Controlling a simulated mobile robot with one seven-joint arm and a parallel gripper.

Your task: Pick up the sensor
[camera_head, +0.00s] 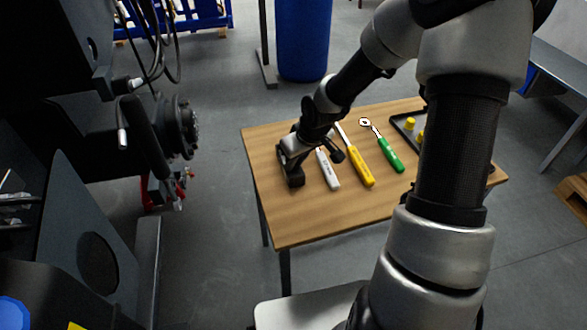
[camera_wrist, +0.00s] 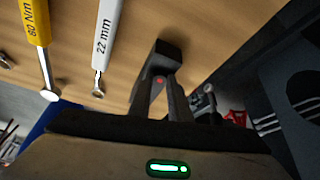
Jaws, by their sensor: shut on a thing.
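My gripper (camera_head: 288,160) is at the left part of the wooden table, pointing down at the tabletop. In the wrist view its fingers (camera_wrist: 163,88) are close together on a small dark block, the sensor (camera_wrist: 168,50). A small red spot shows between the fingers. In the head view the dark sensor (camera_head: 295,182) is at the fingertips, low over the table or touching it; I cannot tell which. The fingers and the wrist hide part of it.
On the wooden table (camera_head: 300,225), right of my gripper, lie a white tool (camera_head: 328,172) marked 22 mm, a yellow-handled tool (camera_head: 360,165) and a green-handled ratchet (camera_head: 388,155). A dark tray (camera_head: 403,128) holds yellow pieces. The dark chassis (camera_head: 95,215) stands left. The table's front is clear.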

